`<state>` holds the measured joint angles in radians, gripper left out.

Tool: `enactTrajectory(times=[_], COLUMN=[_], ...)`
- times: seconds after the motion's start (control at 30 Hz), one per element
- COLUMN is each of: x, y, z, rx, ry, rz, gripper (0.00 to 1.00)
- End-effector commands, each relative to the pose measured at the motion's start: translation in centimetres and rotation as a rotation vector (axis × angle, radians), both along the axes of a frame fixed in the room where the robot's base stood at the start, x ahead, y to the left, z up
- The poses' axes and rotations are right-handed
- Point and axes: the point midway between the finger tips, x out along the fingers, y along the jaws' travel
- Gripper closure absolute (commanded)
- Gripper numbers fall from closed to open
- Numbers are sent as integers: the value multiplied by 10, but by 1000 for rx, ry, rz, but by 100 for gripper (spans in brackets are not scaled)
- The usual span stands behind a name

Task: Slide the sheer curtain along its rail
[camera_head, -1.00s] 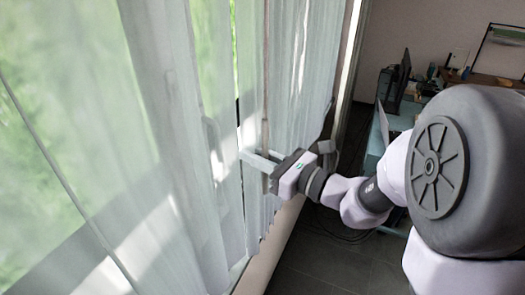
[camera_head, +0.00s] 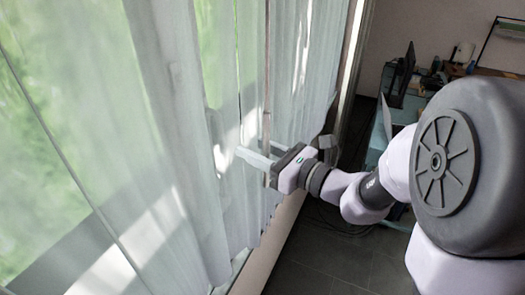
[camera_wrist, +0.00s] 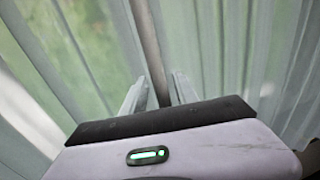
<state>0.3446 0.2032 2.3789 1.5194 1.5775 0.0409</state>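The sheer curtain hangs in pale, see-through folds, with one part (camera_head: 300,60) at the right and another (camera_head: 172,115) at the left in the head view. A thin brownish upright rod (camera_head: 267,85) hangs in front of the folds. My gripper (camera_head: 255,149) is at the curtain, its pale fingers reaching toward the fabric on either side of the rod. In the wrist view the rod (camera_wrist: 150,45) runs down between the spread fingers of my gripper (camera_wrist: 160,80), with a small gap to each. The rail is out of view.
Sunlit green shows through the window behind the curtain. A sill edge (camera_head: 262,248) runs below it. A desk (camera_head: 377,140) with a monitor (camera_head: 403,75) stands at the back right. Dark floor (camera_head: 312,255) lies open below my arm.

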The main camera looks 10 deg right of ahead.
Motion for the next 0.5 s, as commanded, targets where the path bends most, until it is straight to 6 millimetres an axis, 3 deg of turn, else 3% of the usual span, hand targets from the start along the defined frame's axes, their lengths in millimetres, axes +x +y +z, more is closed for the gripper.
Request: enactTrajectory(times=[0.23,0.5], x=[-11,-62], y=[-12,-60], z=[0,0], rx=[-1,0], ry=[0,1], rz=[-4,-8], gripper=[65,65])
